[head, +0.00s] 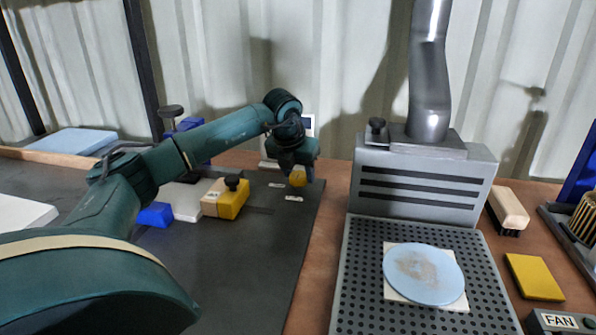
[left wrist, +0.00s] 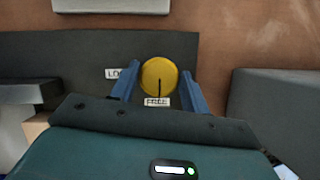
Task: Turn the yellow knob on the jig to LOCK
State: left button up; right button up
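The yellow knob (left wrist: 159,77) is round, with a dark pointer line aimed at the FREE label (left wrist: 157,102) below it in the left wrist view. The LOCK label (left wrist: 114,73) lies left of the knob, partly covered by a finger. In the head view the knob (head: 298,178) shows under my left gripper (head: 304,168) at the far right of the dark jig plate (head: 262,245). My left gripper's blue fingers (left wrist: 158,82) stand apart on either side of the knob, with what looks like a sliver of space; contact is not clear. My right gripper is not in view.
A yellow block with a black knob (head: 233,198), a white block (head: 184,203) and a blue block (head: 155,215) sit on the jig left of my gripper. A grey extractor unit (head: 420,192) stands to the right, behind a perforated plate (head: 360,280) with a blue disc (head: 423,272).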

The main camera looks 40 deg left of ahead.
pick_arm(q)
jog(key=c, duration=0.5)
